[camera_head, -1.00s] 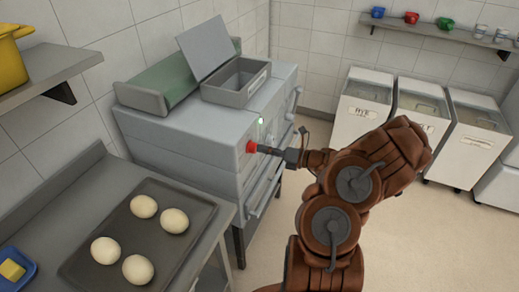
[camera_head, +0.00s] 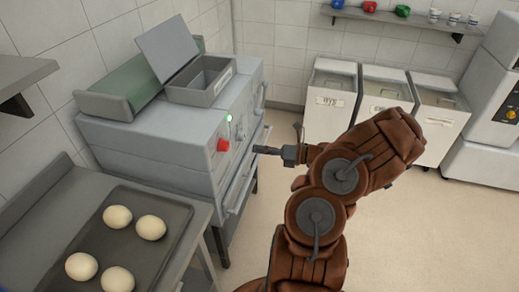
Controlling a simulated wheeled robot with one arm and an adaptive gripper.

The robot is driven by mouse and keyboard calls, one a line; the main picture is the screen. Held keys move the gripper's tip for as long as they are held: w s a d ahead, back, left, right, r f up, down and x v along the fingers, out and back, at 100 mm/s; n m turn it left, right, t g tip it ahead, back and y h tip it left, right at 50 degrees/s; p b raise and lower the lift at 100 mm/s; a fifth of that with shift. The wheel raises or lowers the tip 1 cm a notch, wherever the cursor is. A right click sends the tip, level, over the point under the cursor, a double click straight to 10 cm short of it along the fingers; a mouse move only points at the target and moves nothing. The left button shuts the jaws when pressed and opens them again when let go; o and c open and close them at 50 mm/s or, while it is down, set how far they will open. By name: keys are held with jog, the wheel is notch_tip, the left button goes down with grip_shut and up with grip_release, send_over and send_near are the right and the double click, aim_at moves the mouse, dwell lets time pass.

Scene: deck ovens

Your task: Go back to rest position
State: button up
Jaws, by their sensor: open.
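My gripper (camera_head: 258,150) is at the end of my brown arm, in the middle of the view. It points left toward the front of the grey deck oven (camera_head: 150,135). It is open and nothing shows in it. The red knob (camera_head: 223,145) on the oven front is to the left of the gripper tip, with a visible gap between them. A small green light (camera_head: 229,119) glows on the oven above the knob. The fingers are small and seen from the side.
A dark tray (camera_head: 150,258) with several dough balls lies on the counter at lower left. An open grey box (camera_head: 205,85) sits on the oven. White bins (camera_head: 330,110) stand along the back wall. The floor (camera_head: 430,225) at right is clear.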

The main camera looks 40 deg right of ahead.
jog(key=w+a+r+n+g+y, duration=0.1)
jog(key=a+r+n+g, duration=0.1)
jog(key=a+r+n, duration=0.3)
jog(key=a+n+g+y, duration=0.2)
jog(key=a, duration=0.4)
jog(key=w+a+r+n+g+y, duration=0.1)
jog(key=a+r+n+g, duration=0.25)
jog(key=a, duration=0.25)
jog(key=s+a+r+n+g, duration=0.1)
jog(key=s+a+n+g, duration=0.2)
jog(key=a+n, duration=0.3)
jog(key=s+a+r+n+g, duration=0.2)
jog(key=s+a+n+g, duration=0.15)
jog(key=a, duration=0.35)
jog(key=s+a+n+g+h+b, duration=0.1)
jog(key=s+a+n+g+h, duration=0.35)
jog(key=s+n, duration=0.6)
jog(key=s+d+n+t+h, duration=0.2)
jog(key=s+d+n+h, duration=0.2)
jog(key=s+n+h, duration=0.4)
jog(key=s, duration=0.4)
jog(key=shift+s+b, duration=0.25)
jog(key=shift+b, duration=0.15)
